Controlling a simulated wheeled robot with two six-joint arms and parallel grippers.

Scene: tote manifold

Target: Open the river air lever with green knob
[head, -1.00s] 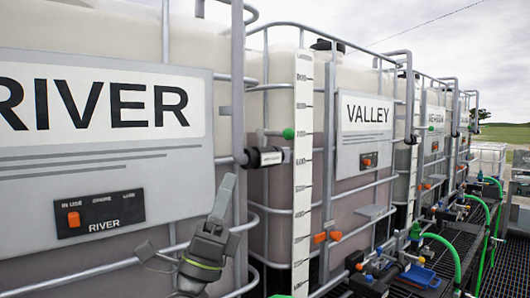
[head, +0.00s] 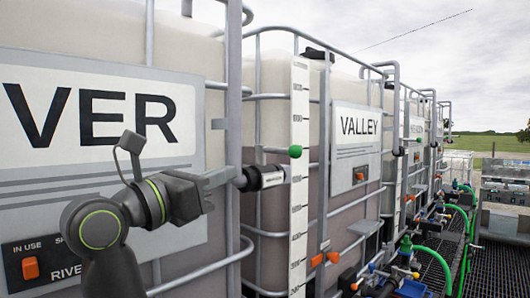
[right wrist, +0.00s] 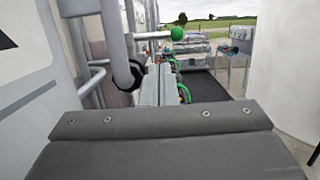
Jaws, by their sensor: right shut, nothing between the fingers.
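The green knob (head: 295,151) shows in the head view in front of the white graduated strip, just above a black and white pipe fitting (head: 265,178) beside the RIVER tank. In the right wrist view the green knob (right wrist: 177,33) sits at the right end of a short grey rod (right wrist: 150,36). My right gripper (head: 232,177) is shut and empty. It points toward the fitting, left of and lower than the knob. In the right wrist view its narrow fingers (right wrist: 155,84) point ahead, below the knob, which is clear of them. My left gripper is out of view.
The RIVER tank's grey cage post (head: 233,130) stands close to my right gripper. The VALLEY tank (head: 345,205) is farther right, with an orange-handled valve (head: 325,258). Green hoses (head: 435,262) lie over dark grating. Open space lies right of the tanks.

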